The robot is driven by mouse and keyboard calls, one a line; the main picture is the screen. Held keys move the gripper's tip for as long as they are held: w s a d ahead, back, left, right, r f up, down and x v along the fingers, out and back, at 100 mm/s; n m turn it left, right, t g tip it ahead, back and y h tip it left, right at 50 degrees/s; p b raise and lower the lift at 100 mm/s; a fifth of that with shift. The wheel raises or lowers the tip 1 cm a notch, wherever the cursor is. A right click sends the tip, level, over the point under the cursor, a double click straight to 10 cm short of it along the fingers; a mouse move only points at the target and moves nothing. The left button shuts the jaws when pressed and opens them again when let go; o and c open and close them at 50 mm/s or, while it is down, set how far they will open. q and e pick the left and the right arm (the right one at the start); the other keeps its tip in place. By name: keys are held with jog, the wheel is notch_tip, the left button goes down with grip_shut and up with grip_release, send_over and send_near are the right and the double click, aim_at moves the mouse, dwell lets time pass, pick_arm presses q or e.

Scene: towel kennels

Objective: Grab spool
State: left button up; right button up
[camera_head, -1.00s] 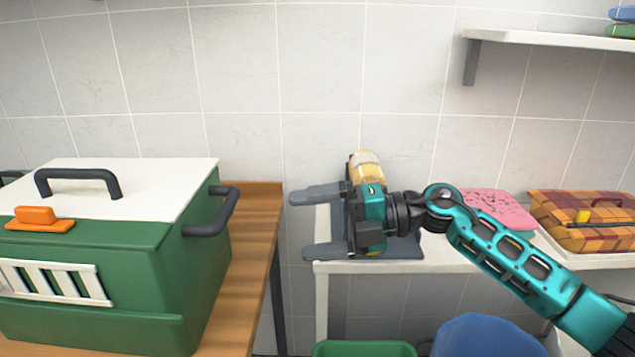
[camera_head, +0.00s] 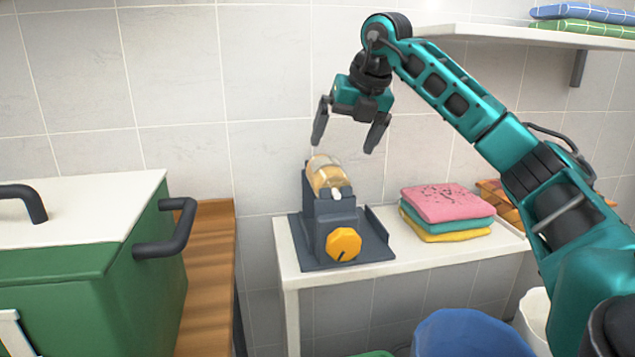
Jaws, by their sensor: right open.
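The spool (camera_head: 327,177) is a tan roll with a clear, glossy look. It sits on top of a dark grey stand (camera_head: 318,218) with an orange knob (camera_head: 343,244), on the white shelf table. My right gripper (camera_head: 345,148) hangs above the spool and slightly to its right, fingers pointing down. It is open and empty, with its fingers apart and a small gap above the spool. My left gripper is not in view.
Folded pink, teal and yellow towels (camera_head: 447,211) lie right of the stand. A green kennel with a white top (camera_head: 92,245) stands on a wooden bench (camera_head: 208,270) at left. A blue bin (camera_head: 470,335) is below. A wall shelf (camera_head: 480,36) is at upper right.

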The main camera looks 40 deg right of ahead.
aim_at(334, 168)
jog(key=x, duration=0.5)
jog(key=shift+f+b, duration=0.1)
jog(key=shift+b, duration=0.3)
jog(key=b+x, duration=0.1)
jog(key=x, duration=0.4)
jog(key=shift+d+f, duration=0.1)
jog(key=shift+f, duration=0.05)
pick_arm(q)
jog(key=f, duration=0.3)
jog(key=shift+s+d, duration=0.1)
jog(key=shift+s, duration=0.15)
pick_arm(e)
jog(key=shift+c, duration=0.5)
jog(key=c, duration=0.9)
jog(key=shift+c, duration=0.2)
